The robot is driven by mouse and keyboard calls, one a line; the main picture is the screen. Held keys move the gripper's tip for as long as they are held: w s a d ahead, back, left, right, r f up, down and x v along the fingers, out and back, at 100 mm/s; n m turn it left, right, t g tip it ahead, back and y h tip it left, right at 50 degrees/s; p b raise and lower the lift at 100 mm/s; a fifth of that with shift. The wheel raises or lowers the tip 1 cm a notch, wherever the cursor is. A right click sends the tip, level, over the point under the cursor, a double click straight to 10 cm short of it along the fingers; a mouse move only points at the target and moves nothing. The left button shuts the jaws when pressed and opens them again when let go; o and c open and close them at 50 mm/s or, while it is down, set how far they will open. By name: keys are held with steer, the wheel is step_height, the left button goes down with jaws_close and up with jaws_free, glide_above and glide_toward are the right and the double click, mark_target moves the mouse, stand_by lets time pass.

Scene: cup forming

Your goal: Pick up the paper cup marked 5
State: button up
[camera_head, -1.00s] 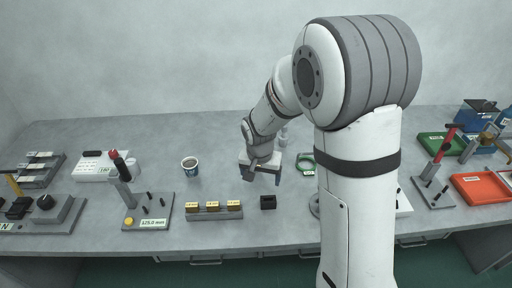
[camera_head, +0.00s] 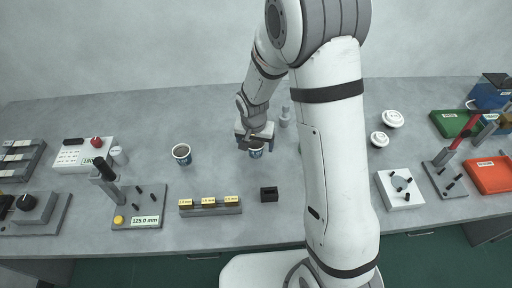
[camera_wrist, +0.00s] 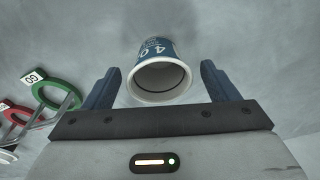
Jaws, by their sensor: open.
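A white and blue paper cup (camera_head: 256,152) stands on the bench directly below my gripper (camera_head: 255,138), partly hidden by it. In the wrist view this cup (camera_wrist: 160,78) lies between the tips of my two blue fingers, with a gap on each side. Its blue band carries white characters that look like 4.0; I see no 5 on it. My gripper (camera_wrist: 160,68) is open and empty.
A lever stand labelled 125.0 mm (camera_head: 137,207) is at left. Green (camera_wrist: 58,92) and red (camera_wrist: 14,113) rings lie left in the wrist view. Bench is clear between the cups.

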steer(key=shift+w+f, duration=0.1)
steer(key=shift+f, duration=0.85)
steer(key=c, duration=1)
